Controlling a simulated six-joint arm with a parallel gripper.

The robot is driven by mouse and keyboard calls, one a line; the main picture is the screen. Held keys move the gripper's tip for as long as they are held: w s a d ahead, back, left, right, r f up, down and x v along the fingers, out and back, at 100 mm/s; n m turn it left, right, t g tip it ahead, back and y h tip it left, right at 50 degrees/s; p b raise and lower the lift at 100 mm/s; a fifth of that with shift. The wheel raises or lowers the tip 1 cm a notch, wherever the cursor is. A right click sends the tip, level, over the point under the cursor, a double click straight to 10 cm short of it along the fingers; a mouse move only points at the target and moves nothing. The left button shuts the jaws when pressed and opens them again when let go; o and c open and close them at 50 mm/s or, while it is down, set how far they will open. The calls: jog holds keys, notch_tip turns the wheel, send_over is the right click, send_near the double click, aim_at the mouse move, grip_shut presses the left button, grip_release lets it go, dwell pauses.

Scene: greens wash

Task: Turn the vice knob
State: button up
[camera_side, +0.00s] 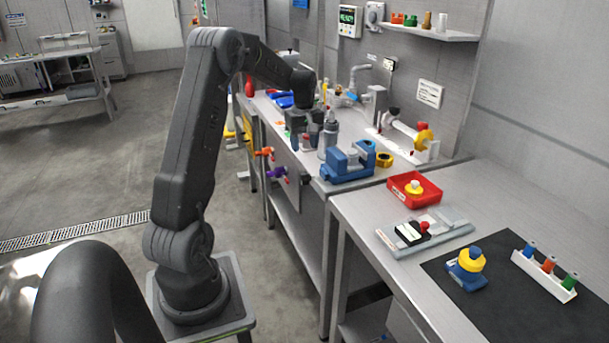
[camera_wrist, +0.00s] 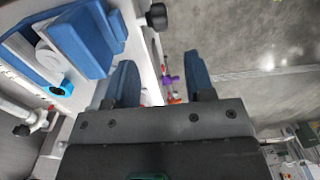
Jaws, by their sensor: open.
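A blue vice (camera_side: 347,165) stands at the near edge of the back bench, and its blue body (camera_wrist: 85,40) fills the upper left of the wrist view. A round black knob (camera_wrist: 157,17) sticks out beside the vice, over the bench edge. A small dark knob (camera_side: 307,179) also shows at the vice's left end in the side view. My gripper (camera_side: 305,134) hangs above the bench, left of and behind the vice. In the wrist view my gripper (camera_wrist: 162,75) has its two blue fingers apart with nothing between them. The knob lies beyond the fingertips, apart from them.
Orange (camera_side: 264,153) and purple (camera_side: 277,173) valve handles stick out from the bench front. A grey cylinder (camera_side: 330,138) stands close to my gripper. A yellow ring (camera_side: 384,160) lies right of the vice. A red tray (camera_side: 414,190) is on the near bench. Open floor lies left.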

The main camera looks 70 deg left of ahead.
aim_at(304, 174)
notch_tip(304, 174, down, 11)
jog(key=shift+r, duration=0.15)
jog(key=shift+c, duration=0.4)
grip_shut()
jog(key=shift+h, duration=0.3)
jog(key=h, duration=0.5)
jog(key=shift+a+h, duration=0.3)
jog(key=shift+a, duration=0.1)
jog(key=h, duration=0.5)
jog(key=shift+a+f+h, duration=0.25)
jog(key=shift+f+h, duration=0.1)
jog(key=shift+h, duration=0.05)
